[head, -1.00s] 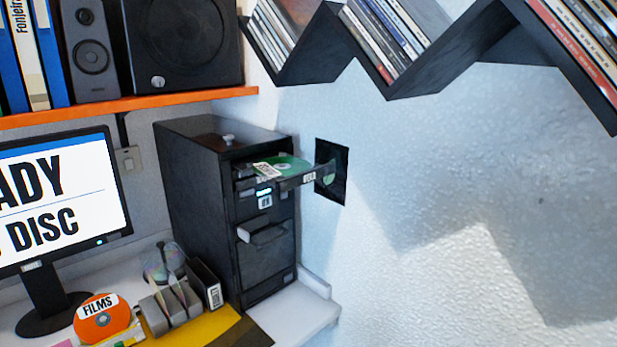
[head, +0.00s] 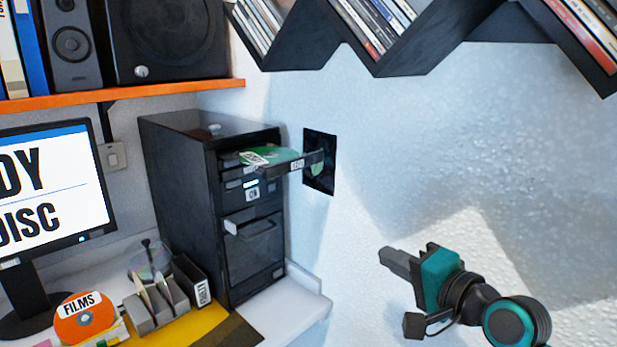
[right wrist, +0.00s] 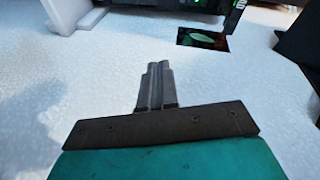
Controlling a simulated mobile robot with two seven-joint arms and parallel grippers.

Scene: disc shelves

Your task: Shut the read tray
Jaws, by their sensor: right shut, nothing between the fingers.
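The read tray (head: 292,165) is the upper tray of the black tower (head: 190,200) and sticks out towards the right in the head view. A green disc (head: 268,154) with a white label lies in it. My right gripper (head: 388,256) is at the lower right of the head view, well below and to the right of the tray, apart from it. Its fingers are shut and empty, and they show together in the right wrist view (right wrist: 158,70). The tower's lower edge shows at the top of that view. My left gripper is not in view.
A dark square panel (head: 319,178) is on the white wall behind the tray. Slanted disc shelves (head: 420,48) hang above. A monitor (head: 45,190), an orange FILMS disc (head: 84,319) and a disc rack (head: 160,308) stand at left. The space between gripper and tower looks clear.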

